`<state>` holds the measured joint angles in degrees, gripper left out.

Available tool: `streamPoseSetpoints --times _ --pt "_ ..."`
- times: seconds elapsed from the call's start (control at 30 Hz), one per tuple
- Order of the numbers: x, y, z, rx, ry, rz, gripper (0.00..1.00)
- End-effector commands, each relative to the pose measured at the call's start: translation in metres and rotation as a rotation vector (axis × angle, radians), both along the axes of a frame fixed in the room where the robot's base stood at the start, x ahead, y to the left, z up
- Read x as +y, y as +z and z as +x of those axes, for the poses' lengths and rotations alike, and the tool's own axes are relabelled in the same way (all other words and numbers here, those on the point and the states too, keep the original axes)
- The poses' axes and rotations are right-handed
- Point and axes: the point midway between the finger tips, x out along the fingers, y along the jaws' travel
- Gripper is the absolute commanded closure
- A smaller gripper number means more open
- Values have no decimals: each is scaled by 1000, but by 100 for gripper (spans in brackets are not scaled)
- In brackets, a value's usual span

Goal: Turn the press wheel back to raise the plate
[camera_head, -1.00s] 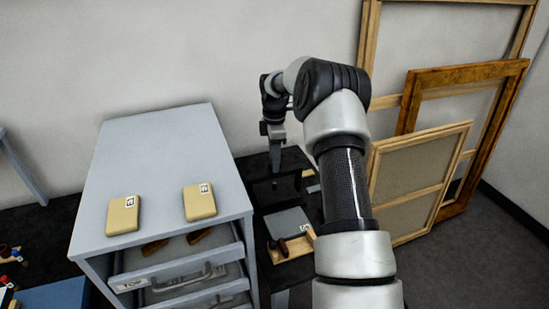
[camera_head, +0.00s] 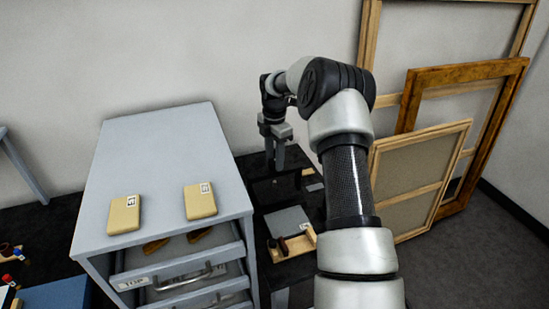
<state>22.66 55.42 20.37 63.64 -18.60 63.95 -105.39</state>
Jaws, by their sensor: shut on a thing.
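My gripper (camera_head: 275,160) points down over the dark press (camera_head: 265,190), between the grey cabinet and my arm. Its fingers are shut at the top of the press, on what seems to be the press wheel. The wheel itself is too dark and small to make out. The press plate cannot be told apart from the dark body, so its height is unclear. A flat grey square (camera_head: 288,220) with a small label lies in front of the press.
The grey drawer cabinet (camera_head: 165,150) stands close on the left, with two tan blocks (camera_head: 124,214) (camera_head: 200,200) on top. A wooden holder (camera_head: 297,245) with dark-red pieces lies in front of the grey square. Wooden frames (camera_head: 425,165) lean on the wall at right.

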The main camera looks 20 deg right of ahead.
Motion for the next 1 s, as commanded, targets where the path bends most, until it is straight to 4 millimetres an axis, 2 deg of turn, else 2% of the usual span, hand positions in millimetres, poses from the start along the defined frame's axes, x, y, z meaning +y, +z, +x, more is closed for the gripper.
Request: streamPoseSetpoints --times 0.2,0.23,0.3,0.33,0.6,0.73,0.87,1.0 --pt "0 1 1 -4 -1 0 86" --pt "0 1 1 -3 -1 0 58" --pt "0 1 1 -3 -1 0 46" --pt "0 1 1 -3 -1 0 45" --pt "0 1 0 -1 -1 0 45" --pt "0 9 1 -4 -2 -1 45" --pt "0 30 1 -6 -2 -2 45" --pt "0 64 1 -6 -2 -1 45"
